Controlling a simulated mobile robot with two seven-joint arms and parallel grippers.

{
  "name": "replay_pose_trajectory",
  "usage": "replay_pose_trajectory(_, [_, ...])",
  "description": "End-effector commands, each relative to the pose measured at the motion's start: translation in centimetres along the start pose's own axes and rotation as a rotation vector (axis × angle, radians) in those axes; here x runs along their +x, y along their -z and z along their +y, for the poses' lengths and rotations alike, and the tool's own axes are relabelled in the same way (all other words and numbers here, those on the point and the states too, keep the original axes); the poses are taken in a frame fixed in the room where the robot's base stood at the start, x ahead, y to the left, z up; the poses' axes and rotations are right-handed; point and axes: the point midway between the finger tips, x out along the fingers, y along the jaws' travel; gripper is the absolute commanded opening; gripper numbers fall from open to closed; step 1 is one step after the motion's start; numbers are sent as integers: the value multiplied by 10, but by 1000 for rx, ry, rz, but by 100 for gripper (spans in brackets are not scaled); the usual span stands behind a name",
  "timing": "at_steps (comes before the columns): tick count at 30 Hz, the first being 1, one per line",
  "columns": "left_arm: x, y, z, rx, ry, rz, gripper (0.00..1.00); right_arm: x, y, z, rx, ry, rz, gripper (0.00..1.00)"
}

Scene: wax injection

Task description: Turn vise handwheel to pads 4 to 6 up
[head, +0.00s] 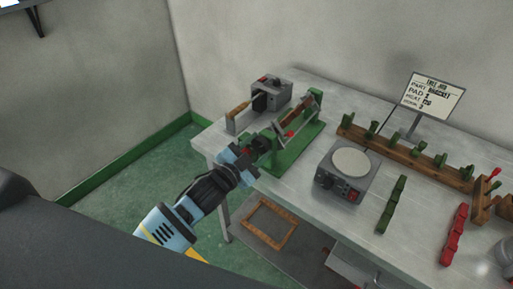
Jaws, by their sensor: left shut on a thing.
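The vise (297,148) has a green base and stands near the left end of the table, holding a slim reddish-brown piece between its uprights. Its dark handwheel (262,143) is at the near-left end of the vise. My left gripper (250,154) reaches it from the lower left and is shut on the handwheel, its fingers hiding part of the wheel. Which pads face up is too small to tell. My right gripper is not in view.
A grey box unit (272,91) with a wooden-handled tool beside it stands behind the vise. A round-topped grey device (341,190), a wooden rack (404,153) with green pieces, green and red strips, and a job sign (434,98) stand to the right.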

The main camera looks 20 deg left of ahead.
Motion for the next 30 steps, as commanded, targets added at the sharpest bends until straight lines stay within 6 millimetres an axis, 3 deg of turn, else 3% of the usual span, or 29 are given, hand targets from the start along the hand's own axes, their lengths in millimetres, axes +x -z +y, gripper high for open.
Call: replay_pose_trajectory(30, [0, -2, 1, 510, -2, -5, 24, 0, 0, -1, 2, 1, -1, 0])
